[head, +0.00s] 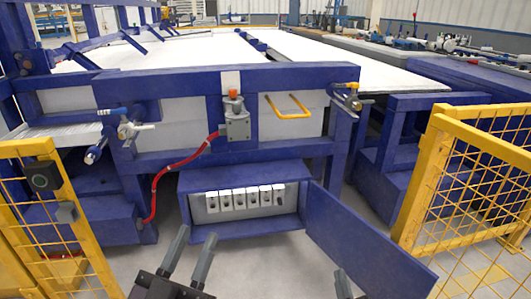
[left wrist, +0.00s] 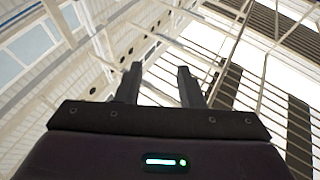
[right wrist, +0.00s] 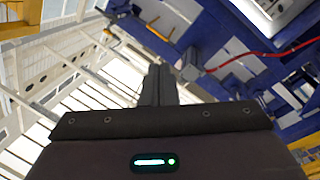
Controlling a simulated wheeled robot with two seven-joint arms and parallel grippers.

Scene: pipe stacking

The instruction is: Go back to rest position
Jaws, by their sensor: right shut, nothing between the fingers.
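My left gripper (head: 197,233) is at the bottom of the head view, left of centre, with its two dark fingers pointing up and apart. The left wrist view also shows its fingers (left wrist: 159,70) spread with nothing between them. My right gripper (head: 342,277) shows only at the bottom edge of the head view, right of centre. In the right wrist view its fingers (right wrist: 158,72) are together and hold nothing. Both grippers are in the air, apart from the blue frame. No pipe is seen in either gripper.
A blue machine frame (head: 190,84) stands ahead, with an open box holding a row of white switches (head: 237,200). Its open blue door (head: 360,240) reaches toward my right gripper. Yellow fences (head: 62,190) stand left and right (head: 436,180). A red hose (head: 165,172) hangs from the frame.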

